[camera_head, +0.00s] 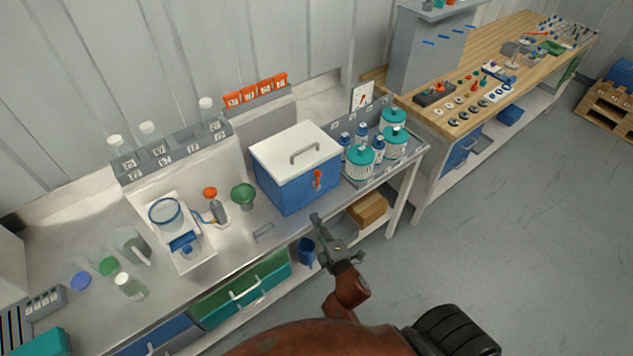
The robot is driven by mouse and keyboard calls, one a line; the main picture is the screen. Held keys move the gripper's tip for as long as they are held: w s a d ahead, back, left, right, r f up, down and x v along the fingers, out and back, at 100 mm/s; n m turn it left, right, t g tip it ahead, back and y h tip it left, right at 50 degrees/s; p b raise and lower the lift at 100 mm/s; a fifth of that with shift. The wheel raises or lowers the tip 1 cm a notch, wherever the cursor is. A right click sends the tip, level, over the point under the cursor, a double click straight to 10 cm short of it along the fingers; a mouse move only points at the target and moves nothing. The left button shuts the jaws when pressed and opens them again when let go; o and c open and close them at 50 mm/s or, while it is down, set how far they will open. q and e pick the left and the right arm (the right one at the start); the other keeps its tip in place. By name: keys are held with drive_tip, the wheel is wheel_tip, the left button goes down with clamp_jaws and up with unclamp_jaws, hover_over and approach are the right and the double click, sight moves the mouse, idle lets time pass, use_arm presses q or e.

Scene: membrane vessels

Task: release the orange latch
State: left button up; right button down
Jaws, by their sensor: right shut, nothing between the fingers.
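The orange latch (318,178) is on the front face of a blue box (286,188) with a white lid (294,150) and a grey lid handle. The lid sits flat on the box. My right gripper (315,218) is shut and empty, just in front of and below the latch, near the bench's front edge. It is apart from the latch in this view. My left gripper is not in view.
Teal-lidded jars (360,163) stand in a tray right of the box. A small metal handle (263,233) lies in front.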

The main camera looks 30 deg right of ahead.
sight(318, 180)
drive_tip(key=r, duration=0.3)
drive_tip(key=shift+s+d+r+n+t, duration=0.15)
drive_tip(key=shift+d+r+n+t, duration=0.05)
drive_tip(key=shift+r+n+t, duration=0.1)
drive_tip(key=w, duration=0.3)
drive_tip(key=w+d, duration=0.1)
drive_tip(key=w, duration=0.2)
drive_tip(key=w+p, duration=0.1)
drive_tip(key=w, duration=0.2)
drive_tip(key=shift+w+d, duration=0.3)
drive_tip(key=shift+w, duration=0.1)
drive_tip(key=d+p, duration=0.1)
drive_tip(key=d, duration=0.2)
drive_tip(key=shift+w+d, duration=0.1)
drive_tip(key=shift+w, duration=0.05)
drive_tip(key=shift+w+d, duration=0.1)
drive_tip(key=shift+d, duration=0.3)
drive_tip(key=shift+d, duration=0.1)
drive_tip(key=shift+p, duration=0.3)
